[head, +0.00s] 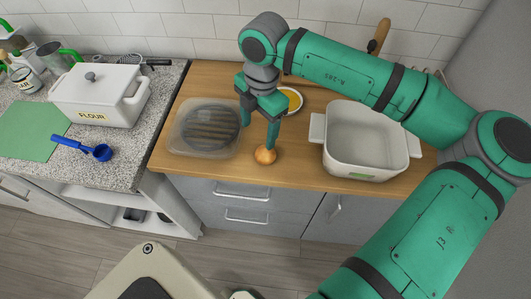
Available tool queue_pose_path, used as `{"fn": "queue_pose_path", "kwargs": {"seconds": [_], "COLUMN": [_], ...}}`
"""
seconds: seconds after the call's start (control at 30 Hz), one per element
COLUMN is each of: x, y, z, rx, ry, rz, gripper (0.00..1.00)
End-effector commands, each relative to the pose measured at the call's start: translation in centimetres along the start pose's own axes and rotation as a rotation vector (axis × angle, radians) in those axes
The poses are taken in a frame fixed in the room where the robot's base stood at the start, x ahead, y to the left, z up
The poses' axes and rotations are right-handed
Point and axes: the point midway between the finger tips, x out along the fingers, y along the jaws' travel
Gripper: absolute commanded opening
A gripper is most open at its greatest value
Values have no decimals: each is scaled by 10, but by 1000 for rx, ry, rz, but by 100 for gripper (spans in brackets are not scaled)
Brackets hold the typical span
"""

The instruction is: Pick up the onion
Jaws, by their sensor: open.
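The onion (265,155) is small, round and orange-brown. It sits on the wooden countertop (185,163) near its front edge. My gripper (258,143) is open and points down just above and around the top of the onion. One finger comes down close to the onion's upper right; the other is to the left and higher in the picture. I cannot tell whether either finger touches the onion. The onion's top is partly hidden behind the finger.
A clear container with a dark ribbed inside (207,130) lies left of my gripper. A white bin (365,165) stands to the right. A plate with something yellow (291,99) is behind. A flour box (101,97) and blue scoop (82,148) are on the left granite counter.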

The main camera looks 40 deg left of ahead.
Motion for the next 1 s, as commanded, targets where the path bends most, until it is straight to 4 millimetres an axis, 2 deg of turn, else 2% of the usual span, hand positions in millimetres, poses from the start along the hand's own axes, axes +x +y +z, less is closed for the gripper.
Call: {"fn": "queue_pose_path", "kwargs": {"seconds": [0.03,0.17,0.4,0.73,1.0], "x": [-2,1,35,60,96], "y": [-4,-9,-11,-12,-16], "z": [8,17,19,18,17], "rx": [16,37,39,36,34], "ry": [-27,-58,-57,-58,-57], "rz": [-16,-36,-37,-35,-36], "gripper": [66,66,66,66,66]}}
